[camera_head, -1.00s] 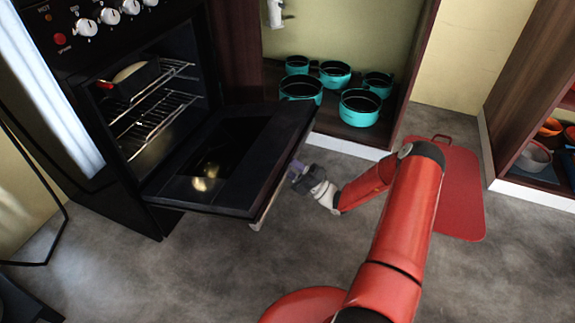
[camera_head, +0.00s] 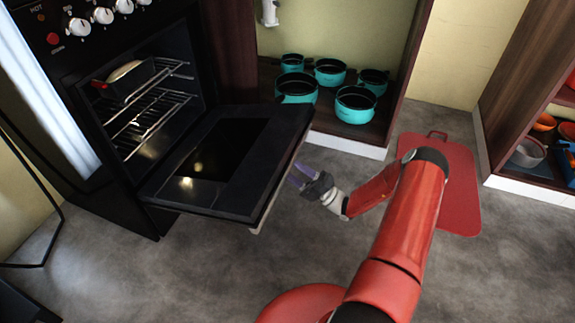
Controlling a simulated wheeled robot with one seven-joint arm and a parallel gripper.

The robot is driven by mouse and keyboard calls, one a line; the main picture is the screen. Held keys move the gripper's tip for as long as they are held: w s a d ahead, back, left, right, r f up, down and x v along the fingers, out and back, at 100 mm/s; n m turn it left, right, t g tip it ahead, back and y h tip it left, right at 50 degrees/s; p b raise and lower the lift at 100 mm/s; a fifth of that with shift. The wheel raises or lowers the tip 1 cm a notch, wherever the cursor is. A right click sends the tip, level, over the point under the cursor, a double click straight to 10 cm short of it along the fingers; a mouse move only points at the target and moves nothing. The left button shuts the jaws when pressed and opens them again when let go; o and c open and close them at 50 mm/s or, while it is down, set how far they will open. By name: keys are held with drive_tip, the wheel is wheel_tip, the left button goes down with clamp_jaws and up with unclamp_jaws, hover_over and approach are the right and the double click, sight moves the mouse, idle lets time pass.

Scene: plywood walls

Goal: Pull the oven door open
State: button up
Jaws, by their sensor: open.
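The black oven (camera_head: 128,190) stands at the left. Its door (camera_head: 262,165) is folded down and out, close to level, with the dark window on its inner face turned up. The oven's inside shows wire racks (camera_head: 150,118). The pale door handle (camera_head: 262,215) shows partly below the door's outer edge; the rest is hidden. My gripper (camera_head: 298,175) is open at the right of that outer edge, its purple fingers pointing at the door. Nothing shows between the fingers. I cannot tell whether a fingertip touches the door or handle.
A dark pan (camera_head: 127,80) sits on the upper rack. Several teal pots (camera_head: 356,104) stand in an open cabinet behind the door. A red board (camera_head: 455,190) lies on the floor at the right, near a shelf with bowls (camera_head: 528,152). The grey floor in front is clear.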

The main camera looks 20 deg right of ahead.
drive_tip(key=v, duration=0.3)
drive_tip(key=shift+d, duration=0.2)
drive_tip(key=shift+f, duration=0.1)
wheel_tip(320, 180, down, 9)
drive_tip(key=b, duration=0.4)
drive_tip(key=shift+s+d, duration=0.3)
drive_tip(key=shift+d, duration=0.05)
idle(0.3)
